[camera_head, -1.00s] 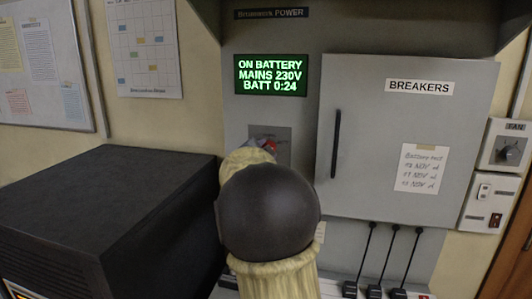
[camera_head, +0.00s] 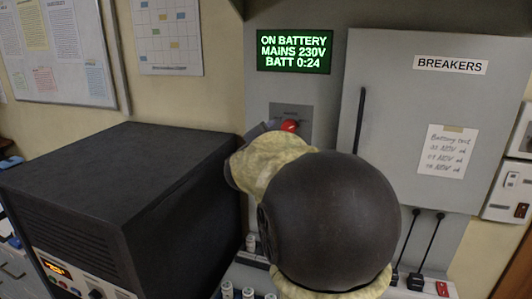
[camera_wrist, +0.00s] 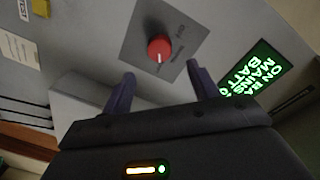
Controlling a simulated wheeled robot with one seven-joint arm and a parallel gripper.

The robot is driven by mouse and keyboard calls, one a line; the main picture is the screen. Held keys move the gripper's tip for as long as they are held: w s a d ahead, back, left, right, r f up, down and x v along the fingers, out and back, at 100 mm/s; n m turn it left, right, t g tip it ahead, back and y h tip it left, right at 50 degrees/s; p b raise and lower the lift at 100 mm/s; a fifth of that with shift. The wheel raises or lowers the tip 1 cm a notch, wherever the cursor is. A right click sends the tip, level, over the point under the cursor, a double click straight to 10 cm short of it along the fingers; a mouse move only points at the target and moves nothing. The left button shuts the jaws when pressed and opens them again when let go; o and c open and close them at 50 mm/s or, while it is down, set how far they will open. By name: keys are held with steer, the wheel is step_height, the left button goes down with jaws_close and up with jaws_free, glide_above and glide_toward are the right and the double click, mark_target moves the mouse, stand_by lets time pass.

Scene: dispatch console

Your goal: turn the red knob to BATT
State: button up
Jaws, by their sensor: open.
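The red knob (camera_wrist: 160,48) sits on a grey square plate (camera_wrist: 150,28) in the wrist view, with a white pointer mark toward the picture's bottom. The plate's labels are too blurred to read. In the head view the knob (camera_head: 289,126) shows just past my gripper's tip, partly hidden. My gripper (camera_wrist: 160,72) is open. Its two dark fingers are spread either side of the knob's line, with the knob beyond their tips and apparently not touched. The green display (camera_head: 295,51) reads ON BATTERY, MAINS 230V, BATT 0:24.
A grey BREAKERS door (camera_head: 400,100) with a black handle (camera_head: 359,120) stands right of the knob. A large black cabinet (camera_head: 120,190) stands left, close to my arm. Black cables (camera_head: 408,240) hang below the door. My arm hides the panel's lower middle.

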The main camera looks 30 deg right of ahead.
steer(key=v, duration=0.9)
steer(key=shift+b, duration=0.45)
steer(key=shift+s, duration=0.15)
